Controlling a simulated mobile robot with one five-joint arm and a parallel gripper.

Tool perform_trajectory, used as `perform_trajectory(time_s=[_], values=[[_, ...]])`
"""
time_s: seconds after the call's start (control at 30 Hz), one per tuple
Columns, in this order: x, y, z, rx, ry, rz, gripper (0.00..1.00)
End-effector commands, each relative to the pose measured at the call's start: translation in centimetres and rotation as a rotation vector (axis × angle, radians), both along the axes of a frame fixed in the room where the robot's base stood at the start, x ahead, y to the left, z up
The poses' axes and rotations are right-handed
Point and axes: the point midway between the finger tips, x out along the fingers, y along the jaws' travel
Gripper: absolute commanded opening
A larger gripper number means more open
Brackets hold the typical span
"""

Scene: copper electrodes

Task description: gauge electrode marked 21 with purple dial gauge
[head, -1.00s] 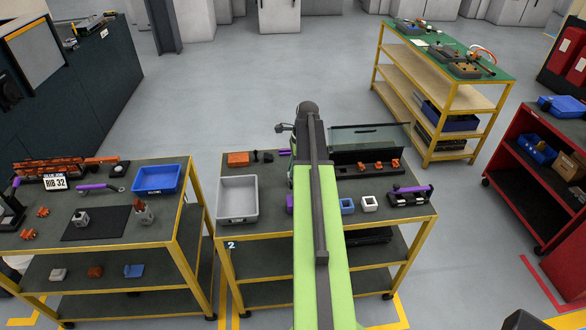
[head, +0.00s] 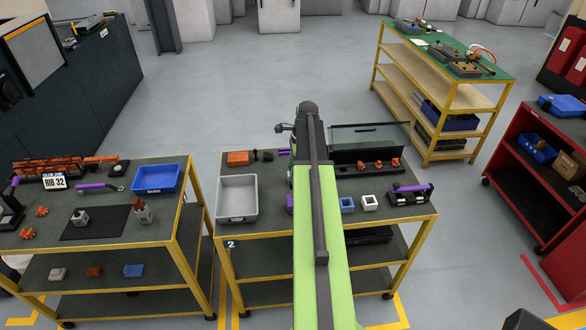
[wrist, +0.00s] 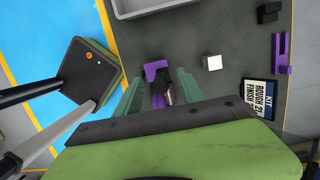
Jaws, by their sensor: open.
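My gripper (wrist: 157,84) is open in the wrist view, with one grey-green finger on each side of a purple piece (wrist: 155,68) that has a dark part below it. I cannot tell whether the fingers touch it. A purple forked piece (wrist: 282,52) lies above the card. In the head view, a purple and black device (head: 410,193) sits at the right of the middle bench; I cannot tell which purple thing is the dial gauge. No electrode number is readable.
A pale cube (wrist: 212,62) lies right of the gripper. A grey bin (head: 237,218) stands on the middle bench, near a blue frame (head: 347,204) and a white block (head: 370,202). The left bench holds a blue bin (head: 157,190) and a "RIB 32" card (head: 54,181).

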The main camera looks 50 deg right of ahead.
Motion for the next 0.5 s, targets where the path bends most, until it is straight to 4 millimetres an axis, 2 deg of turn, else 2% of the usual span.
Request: perform_trajectory(time_s=[0.17,0.27,0.37,0.5], values=[[0.0,0.0,0.2,-0.001,0.001,0.000,0.46],[-0.1,-0.1,1.0,-0.001,0.001,0.000,0.46],[-0.2,-0.3,2.5,0.000,0.000,-0.001,0.46],[-0.6,-0.7,5.3,0.000,0.000,-0.001,0.46]])
